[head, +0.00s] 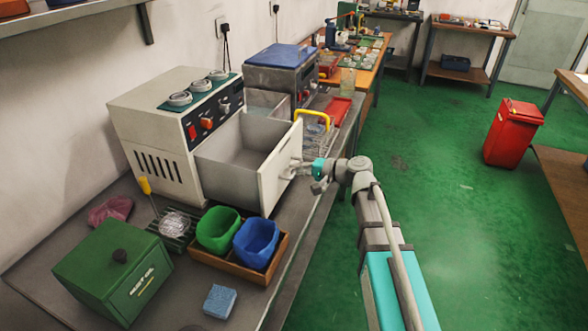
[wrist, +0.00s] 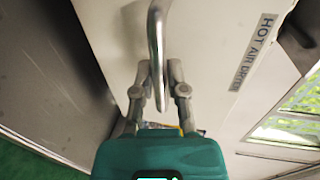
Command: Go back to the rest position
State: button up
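My gripper (head: 318,171) is at the front of the pulled-out drawer (head: 236,146) of a cream hot air dryer (head: 150,126). In the wrist view, the two fingers of my gripper (wrist: 159,75) stand close on either side of the metal bar handle (wrist: 156,38) and appear shut on it. The drawer front (wrist: 215,50) carries the label "HOT AIR DRYER". The drawer looks empty in the head view. My arm reaches in from the lower right, over the bench's front edge.
A green box (head: 100,268), a wooden tray (head: 228,263) with green and blue bins, and a blue sponge (head: 220,301) lie on the near bench. A wire basket with a yellow handle (head: 313,115) is behind the drawer. Green floor (head: 440,190) lies open to the right, with a red bin (head: 512,133).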

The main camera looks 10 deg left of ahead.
jog(key=o, duration=0.4)
jog(key=shift+w, duration=0.1)
jog(key=shift+c, duration=0.2)
